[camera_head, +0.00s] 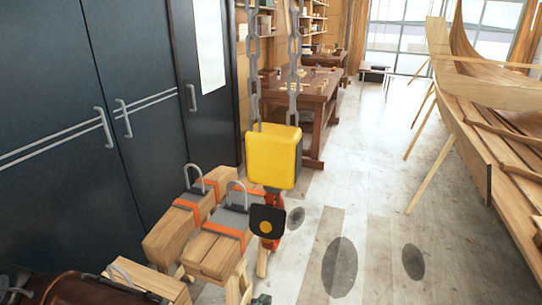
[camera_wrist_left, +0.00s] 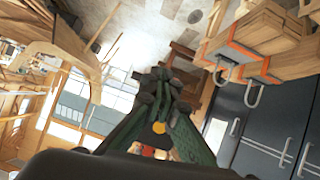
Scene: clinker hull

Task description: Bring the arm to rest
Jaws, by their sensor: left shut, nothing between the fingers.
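My left gripper (camera_head: 260,299) shows only as a small dark green piece at the bottom edge of the head view, below the strapped wooden blocks. In the left wrist view its green fingers (camera_wrist_left: 157,88) are together, with nothing between them. My right gripper is in neither view.
A yellow hoist block (camera_head: 273,158) hangs on chains, with a red hook part (camera_head: 269,228) below. Wooden blocks (camera_head: 212,252) with orange straps and metal shackles stand by dark cabinets (camera_head: 130,95). A wooden boat hull (camera_head: 500,125) fills the right. Floor between is clear.

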